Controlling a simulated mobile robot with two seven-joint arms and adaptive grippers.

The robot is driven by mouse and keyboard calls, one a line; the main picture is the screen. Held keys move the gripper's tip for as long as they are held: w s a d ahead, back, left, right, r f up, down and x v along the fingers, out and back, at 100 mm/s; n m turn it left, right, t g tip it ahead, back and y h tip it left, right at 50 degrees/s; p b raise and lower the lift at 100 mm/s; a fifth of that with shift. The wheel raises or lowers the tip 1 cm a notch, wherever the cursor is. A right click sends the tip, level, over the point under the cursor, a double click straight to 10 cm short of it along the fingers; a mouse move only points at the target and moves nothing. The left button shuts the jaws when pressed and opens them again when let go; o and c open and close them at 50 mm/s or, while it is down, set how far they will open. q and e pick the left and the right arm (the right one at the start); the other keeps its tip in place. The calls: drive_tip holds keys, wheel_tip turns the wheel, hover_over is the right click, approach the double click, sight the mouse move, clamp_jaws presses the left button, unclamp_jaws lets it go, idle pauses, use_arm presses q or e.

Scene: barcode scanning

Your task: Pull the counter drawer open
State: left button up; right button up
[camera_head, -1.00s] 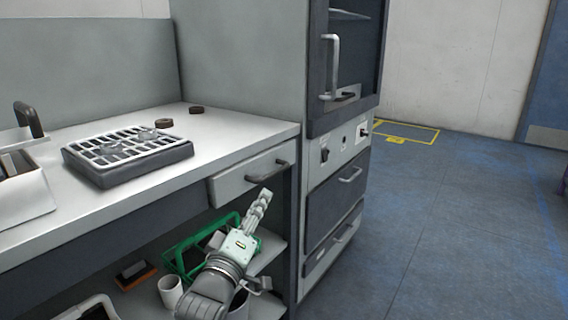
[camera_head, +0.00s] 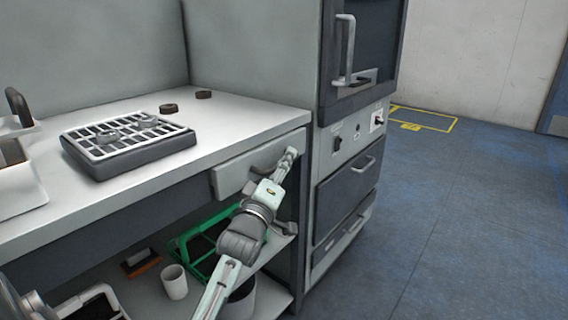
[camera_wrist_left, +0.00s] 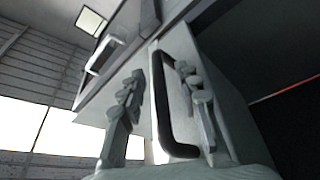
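The counter drawer (camera_head: 232,178) has a pale front set under the right end of the counter top. It looks closed. Its dark bar handle is mostly hidden behind my gripper in the head view. In the left wrist view the handle (camera_wrist_left: 166,105) runs between my two fingers, with one finger on each side and visible gaps. My left gripper (camera_head: 290,154) is at the drawer front, pointing at the handle. In the left wrist view the gripper (camera_wrist_left: 165,95) is open around the handle. My right gripper is not in view.
A black tray with a white grid (camera_head: 128,146) sits on the counter top (camera_head: 232,117). A green crate (camera_head: 190,262) and a white cup (camera_head: 174,282) stand on the shelf below. A cabinet (camera_head: 345,190) with drawers stands right of the counter. Floor to the right is clear.

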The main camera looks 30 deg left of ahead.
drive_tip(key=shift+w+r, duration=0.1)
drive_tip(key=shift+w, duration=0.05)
use_arm(q)
clamp_jaws()
drive_tip(key=shift+w+d, duration=0.1)
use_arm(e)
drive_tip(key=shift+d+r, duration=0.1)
